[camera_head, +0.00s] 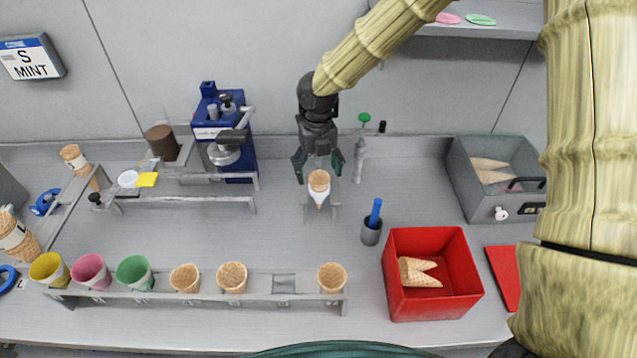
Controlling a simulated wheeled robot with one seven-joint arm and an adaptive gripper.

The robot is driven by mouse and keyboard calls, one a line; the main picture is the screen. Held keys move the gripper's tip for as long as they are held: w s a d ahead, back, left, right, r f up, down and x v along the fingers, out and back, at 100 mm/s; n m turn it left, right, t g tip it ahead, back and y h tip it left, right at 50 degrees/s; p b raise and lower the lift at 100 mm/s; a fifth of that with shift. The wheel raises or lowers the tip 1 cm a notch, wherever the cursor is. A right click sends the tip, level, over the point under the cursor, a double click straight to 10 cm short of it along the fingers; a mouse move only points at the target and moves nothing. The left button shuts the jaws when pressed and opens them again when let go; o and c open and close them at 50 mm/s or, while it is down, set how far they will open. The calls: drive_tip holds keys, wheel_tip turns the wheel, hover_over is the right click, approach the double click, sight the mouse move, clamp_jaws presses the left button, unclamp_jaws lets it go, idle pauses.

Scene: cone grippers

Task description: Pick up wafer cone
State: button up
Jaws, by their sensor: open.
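My gripper (318,170) points down at the middle of the counter, with its two dark fingers spread apart. A wafer cone (319,181) with a white lower part stands tip down just below and between the fingertips. A small grey stand shows beside this cone, partly hidden. I cannot tell whether the fingers touch the cone. More wafer cones stand in the front rack (262,297): two side by side (185,278) (232,277) and one at the right end (332,277). An empty slot lies between them.
Yellow (48,269), pink (91,271) and green (135,272) cones fill the rack's left end. A red bin (433,308) holds loose cones. A grey cup (371,233) with a blue handle stands near it. A blue machine (209,108) stands behind left.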

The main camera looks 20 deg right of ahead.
drive_tip(key=shift+s+d+f, duration=0.1)
drive_tip(key=shift+s+f, duration=0.3)
drive_tip(key=shift+f, duration=0.3)
drive_tip(key=shift+s+f+p, duration=0.15)
drive_tip(key=shift+s+p, duration=0.2)
drive_tip(key=shift+s, duration=0.3)
drive_tip(key=shift+w+f, duration=0.5)
drive_tip(key=shift+w, duration=0.15)
drive_tip(key=shift+s+r, duration=0.3)
drive_tip(key=shift+s, duration=0.1)
drive_tip(key=c, duration=0.8)
drive_tip(key=shift+w+f, duration=0.1)
drive_tip(key=shift+w, duration=0.05)
drive_tip(key=shift+c, duration=0.2)
